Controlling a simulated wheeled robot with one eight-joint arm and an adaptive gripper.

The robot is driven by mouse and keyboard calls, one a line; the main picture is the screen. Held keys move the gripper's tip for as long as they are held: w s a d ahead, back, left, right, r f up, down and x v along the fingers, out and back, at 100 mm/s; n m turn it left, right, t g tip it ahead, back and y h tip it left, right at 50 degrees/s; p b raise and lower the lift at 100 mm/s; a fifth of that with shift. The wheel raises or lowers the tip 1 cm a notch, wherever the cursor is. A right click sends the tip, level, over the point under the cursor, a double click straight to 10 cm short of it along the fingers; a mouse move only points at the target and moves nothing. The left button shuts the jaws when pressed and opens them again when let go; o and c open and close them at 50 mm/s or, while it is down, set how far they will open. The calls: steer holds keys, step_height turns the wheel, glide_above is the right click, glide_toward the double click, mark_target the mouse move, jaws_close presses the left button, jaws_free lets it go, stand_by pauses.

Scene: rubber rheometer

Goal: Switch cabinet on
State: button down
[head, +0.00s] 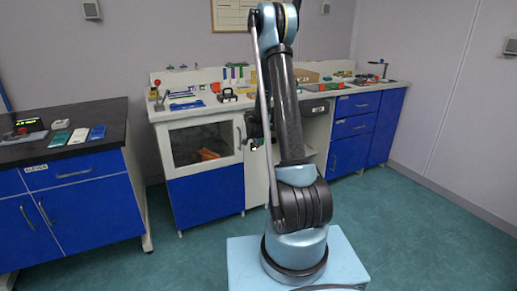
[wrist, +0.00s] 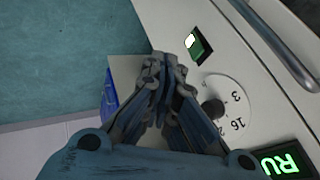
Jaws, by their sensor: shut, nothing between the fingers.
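In the wrist view the cabinet's pale control panel (wrist: 185,20) fills the right side. On it is a small rocker switch (wrist: 198,46) in a dark frame, with a lit white part and a green part. Below it is a round dial with a dark knob (wrist: 213,108) and numbers around it. A display (wrist: 288,162) shows green letters "RU", cut off by the frame edge. My gripper (wrist: 163,62) is shut and empty, its fingertips just left of the switch in the picture. I cannot tell whether they touch the panel. In the head view my arm mostly hides the gripper and panel.
The white and blue cabinet with a window (head: 202,143) stands behind my arm. A metal handle (wrist: 278,52) runs beside the switch in the wrist view. A dark-topped blue bench (head: 75,160) is at left. The green floor (head: 430,230) at right is clear.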

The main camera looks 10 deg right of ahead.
steer(key=shift+s+a+r, duration=0.15)
steer(key=shift+s+r, duration=0.3)
steer(key=s+d+r+n+g, duration=0.1)
steer(key=s+r+n, duration=0.1)
steer(key=s+r, duration=0.45)
steer(key=s+r+n+g, duration=0.1)
steer(key=s+r+n, duration=0.15)
steer(key=s, duration=0.75)
steer(key=s+d+r+n, duration=0.1)
steer(key=s+r+n, duration=0.1)
steer(key=s+r, duration=0.5)
steer(key=s+a+f+n+g+y, duration=0.1)
steer(key=s+f+n, duration=0.1)
steer(key=s, duration=1.2)
steer(key=s+f+n+g+y, duration=0.1)
steer(key=s+f+n, duration=0.2)
steer(key=s, duration=1.1)
steer(key=shift+s+a+f+n+g, duration=0.25)
steer(key=shift+a+n+g, duration=0.15)
steer(key=shift+n, duration=0.65)
